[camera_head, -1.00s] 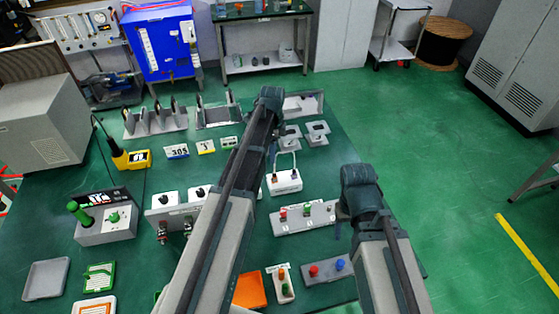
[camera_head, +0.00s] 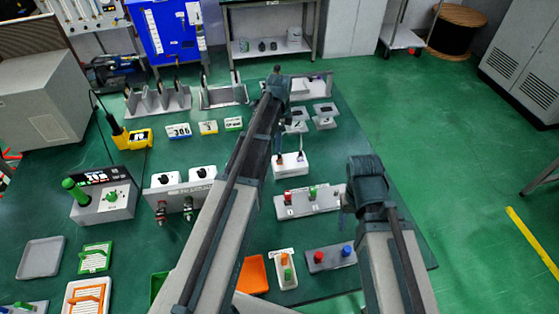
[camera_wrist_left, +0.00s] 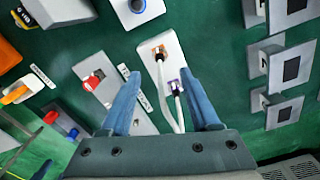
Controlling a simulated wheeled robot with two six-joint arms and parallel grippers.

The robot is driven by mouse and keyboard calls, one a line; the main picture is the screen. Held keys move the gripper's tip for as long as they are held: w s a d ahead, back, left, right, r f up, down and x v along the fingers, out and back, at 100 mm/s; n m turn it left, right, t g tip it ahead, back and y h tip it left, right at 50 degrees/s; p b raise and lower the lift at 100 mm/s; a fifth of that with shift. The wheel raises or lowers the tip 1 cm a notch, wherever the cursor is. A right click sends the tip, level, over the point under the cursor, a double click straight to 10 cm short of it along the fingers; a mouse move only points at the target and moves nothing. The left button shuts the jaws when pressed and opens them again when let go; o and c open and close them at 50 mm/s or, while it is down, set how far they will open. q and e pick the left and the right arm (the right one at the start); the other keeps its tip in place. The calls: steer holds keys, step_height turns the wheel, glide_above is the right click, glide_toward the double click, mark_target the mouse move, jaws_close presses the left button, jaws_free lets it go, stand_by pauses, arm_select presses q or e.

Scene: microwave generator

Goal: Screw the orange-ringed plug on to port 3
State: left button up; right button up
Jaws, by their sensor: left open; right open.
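In the left wrist view the orange-ringed plug (camera_wrist_left: 159,52) and a purple-ringed plug (camera_wrist_left: 178,86) sit on a white box (camera_wrist_left: 165,64), each with a white cable. The box also shows in the head view (camera_head: 290,167). My left gripper (camera_wrist_left: 161,74) is open, its blue fingers on either side of the cables; I cannot tell whether they touch. A grey port plate (camera_head: 300,205) carries a red and a green cap; its right end, with any port 3, is hidden behind my right gripper (camera_head: 347,203). That gripper is open, its fingers mostly hidden.
A panel with red and blue knobs (camera_head: 330,258) and a white tray with orange and green caps (camera_head: 285,270) stand in front. Grey blocks (camera_head: 324,115) are behind the box. Slotted stands (camera_head: 158,101) line the back.

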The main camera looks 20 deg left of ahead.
mark_target(280, 155)
arm_select(q)
step_height(280, 155, down, 8)
steer(key=b, duration=0.6)
steer(key=shift+b, duration=0.4)
arm_select(e)
step_height(280, 155, down, 8)
steer(key=shift+r, duration=0.1)
arm_select(q)
steer(key=shift+r, duration=0.1)
jaws_close()
